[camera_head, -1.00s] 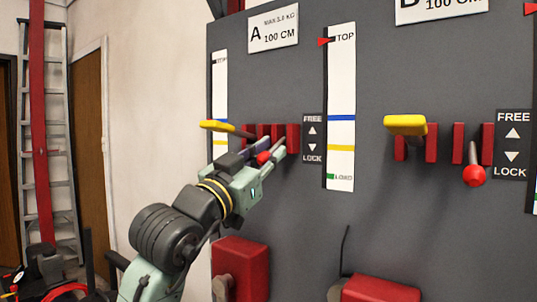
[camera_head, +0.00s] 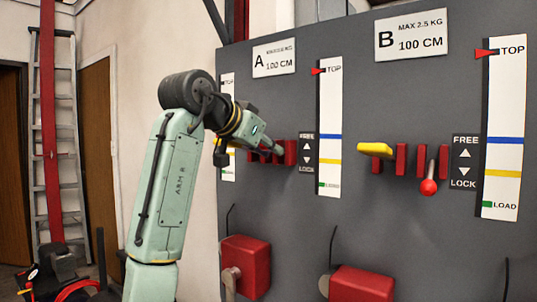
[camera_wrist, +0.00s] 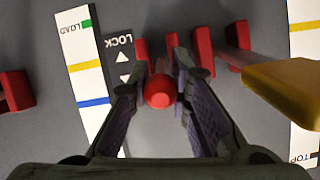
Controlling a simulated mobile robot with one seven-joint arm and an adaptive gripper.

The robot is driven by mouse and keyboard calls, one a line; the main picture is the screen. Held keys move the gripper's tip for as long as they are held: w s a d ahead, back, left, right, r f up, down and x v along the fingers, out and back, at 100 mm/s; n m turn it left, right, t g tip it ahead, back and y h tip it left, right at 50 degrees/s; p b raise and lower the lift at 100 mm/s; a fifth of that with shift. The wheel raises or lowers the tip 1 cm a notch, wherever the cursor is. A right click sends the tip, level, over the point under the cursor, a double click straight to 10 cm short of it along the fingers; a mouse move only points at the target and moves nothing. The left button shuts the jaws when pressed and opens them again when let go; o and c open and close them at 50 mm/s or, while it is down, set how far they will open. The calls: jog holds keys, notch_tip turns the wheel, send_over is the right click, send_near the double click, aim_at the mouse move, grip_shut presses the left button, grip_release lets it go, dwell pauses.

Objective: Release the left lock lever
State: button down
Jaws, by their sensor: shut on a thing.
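The left lock lever's red ball knob (camera_wrist: 159,91) shows between my fingers in the wrist view, in front of the red brackets. My gripper (camera_wrist: 160,100) is shut on this knob; its two purple-padded fingers flank it. In the head view my gripper (camera_head: 272,148) reaches the brackets of panel side A from above, and the arm hides the knob. The A lever's FREE/LOCK label (camera_head: 307,153) is just right of the brackets; it also shows upside down in the wrist view (camera_wrist: 122,65).
A yellow handle (camera_wrist: 288,90) juts out close beside my gripper. Side B has its own yellow handle (camera_head: 375,149) and a red-knobbed lever (camera_head: 429,187) hanging down. Red boxes (camera_head: 246,262) (camera_head: 362,284) stick out below. A ladder (camera_head: 50,150) leans at the left.

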jog(key=shift+w+d+r+g+y, duration=0.2)
jog(key=shift+r+g+y, duration=0.35)
jog(key=shift+g, duration=0.25)
jog(key=c, duration=1.5)
grip_release()
jog(key=shift+o, duration=0.2)
jog(key=v, duration=1.2)
jog(key=shift+r, duration=0.2)
jog(key=shift+w, duration=0.15)
